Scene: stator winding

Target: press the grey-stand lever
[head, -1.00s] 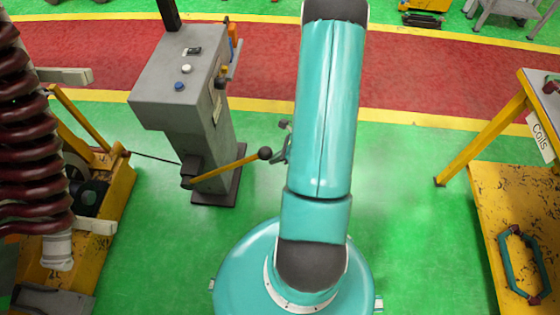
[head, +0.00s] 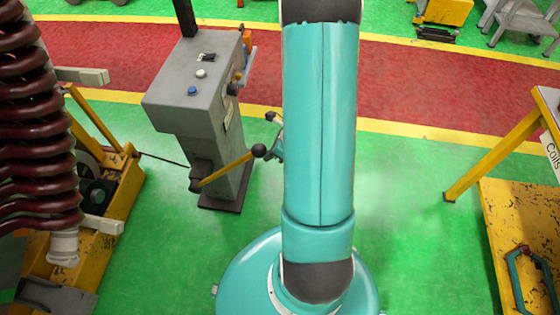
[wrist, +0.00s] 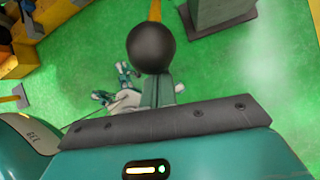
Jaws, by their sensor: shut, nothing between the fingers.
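The grey stand (head: 225,160) is a control post with a blue and a white button on its sloped top. Its yellow lever (head: 225,169) sticks out from the lower part, sloping up to the right and ending in a black ball knob (head: 259,151). My gripper (head: 274,138) is just right of the knob, partly hidden behind my teal arm. In the wrist view the knob (wrist: 155,48) is large, right in front of the shut fingers (wrist: 156,88), and overlaps their tips. Whether they touch it I cannot tell. The lever (wrist: 155,10) runs up beyond it.
A yellow machine with dark red coils (head: 35,140) stands at the left. A yellow-legged table marked "Coils" (head: 550,145) and a worn yellow platform (head: 510,215) are at the right. Green floor (head: 410,230) is clear between them. A red walkway (head: 420,90) crosses behind.

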